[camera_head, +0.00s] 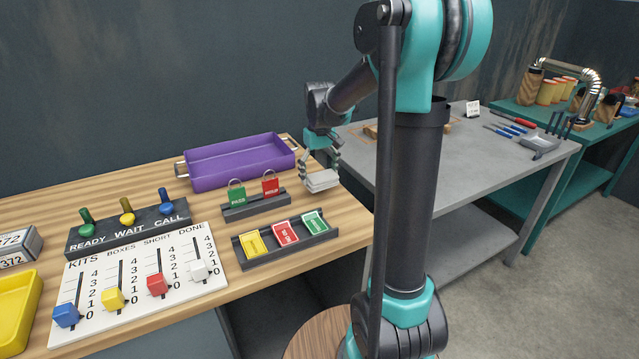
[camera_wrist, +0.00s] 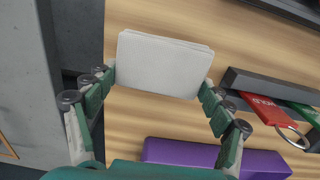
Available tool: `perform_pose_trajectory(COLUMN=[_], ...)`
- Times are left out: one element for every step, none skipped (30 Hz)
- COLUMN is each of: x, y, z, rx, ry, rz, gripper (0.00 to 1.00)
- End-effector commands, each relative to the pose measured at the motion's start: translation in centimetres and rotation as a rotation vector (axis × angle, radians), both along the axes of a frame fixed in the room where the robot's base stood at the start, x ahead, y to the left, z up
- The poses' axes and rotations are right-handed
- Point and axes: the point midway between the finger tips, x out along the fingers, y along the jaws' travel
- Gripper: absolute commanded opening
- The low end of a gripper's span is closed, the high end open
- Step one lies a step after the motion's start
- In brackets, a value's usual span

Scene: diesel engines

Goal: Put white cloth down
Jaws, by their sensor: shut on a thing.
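The white cloth (camera_wrist: 163,66) is a folded, flat pad held between the two fingers of my gripper (camera_wrist: 163,80) in the wrist view. My gripper is shut on it, with a fingertip at each side edge. In the head view the white cloth (camera_head: 321,180) shows below my gripper (camera_head: 320,170), near the right end of the wooden table (camera_head: 350,220). The cloth is over or at the wood surface; I cannot tell whether it touches.
A purple tray (camera_head: 240,160) is left of my gripper. A rack with green and red padlocks (camera_head: 270,186) and a card holder (camera_head: 288,240) stand close by. A grey metal table (camera_head: 480,160) lies to the right, past a gap. Bare wood surrounds the cloth.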

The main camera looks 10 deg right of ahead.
Motion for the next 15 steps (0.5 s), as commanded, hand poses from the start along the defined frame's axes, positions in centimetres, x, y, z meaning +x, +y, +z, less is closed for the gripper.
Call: perform_pose_trajectory(x=[0.0,0.1,0.1,0.1,0.0,0.0,0.0,0.0,0.0,0.0,0.0,0.0,0.0,0.0,0.0], y=[0.0,0.0,0.0,0.0,0.0,0.0,0.0,0.0,0.0,0.0,0.0,0.0,0.0,0.0,0.0], z=[-0.7,-1.2,-1.7,-2.1,-2.5,-2.9,-3.0,-3.2,-3.3,-3.3,-3.3,-3.3,-3.3,-3.2,-3.3], rx=[0.000,0.000,0.000,0.000,0.000,0.000,0.000,0.000,0.000,0.000,0.000,0.000,0.000,0.000,0.000], ry=[0.000,0.000,0.000,0.000,0.000,0.000,0.000,0.000,0.000,0.000,0.000,0.000,0.000,0.000,0.000], rz=[0.000,0.000,0.000,0.000,0.000,0.000,0.000,0.000,0.000,0.000,0.000,0.000,0.000,0.000,0.000], gripper=[0.48,0.48,0.48,0.48,0.48,0.48,0.48,0.48,0.48,0.48,0.48,0.48,0.48,0.48,0.48])
